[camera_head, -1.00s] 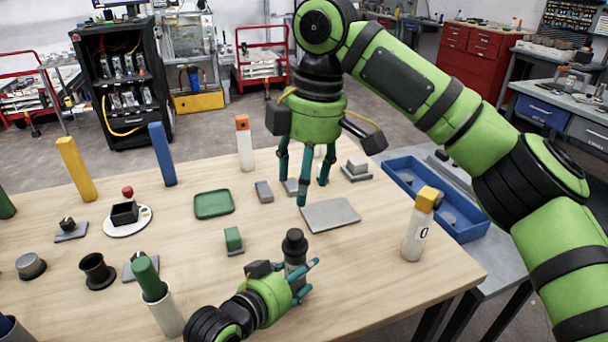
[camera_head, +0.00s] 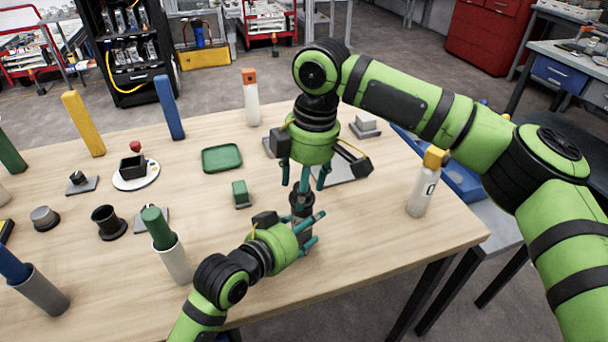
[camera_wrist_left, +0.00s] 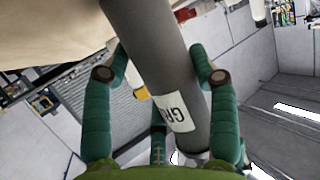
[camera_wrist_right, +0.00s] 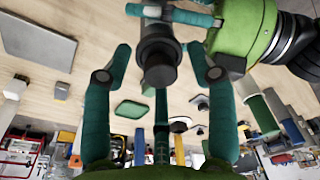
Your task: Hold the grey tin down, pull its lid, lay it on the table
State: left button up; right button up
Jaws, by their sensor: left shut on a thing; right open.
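The grey tin (camera_head: 299,230) stands upright near the front of the table, with a dark knobbed lid (camera_head: 301,199) on top. My left gripper (camera_head: 314,228) is shut around the tin's body from the side. In the left wrist view the tin (camera_wrist_left: 150,45) runs between the fingers, its label partly readable as "GR". My right gripper (camera_head: 304,186) points down right above the tin, fingers open around the lid's knob. In the right wrist view the lid (camera_wrist_right: 159,58) sits between the spread fingers (camera_wrist_right: 159,62). Whether they touch it I cannot tell.
A flat grey plate (camera_wrist_right: 38,42) lies behind the tin, partly hidden by my right arm in the head view. A small green block (camera_head: 240,193) and a green tray (camera_head: 221,158) are to the left. A white bottle with yellow cap (camera_head: 422,190) stands to the right.

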pick_arm(q)
jog(key=shift+f, duration=0.15)
pick_arm(e)
grip_shut()
jog(key=shift+r, duration=0.15)
jog(key=shift+r, duration=1.35)
jog(key=shift+r, duration=0.15)
jog(key=shift+r, duration=1.35)
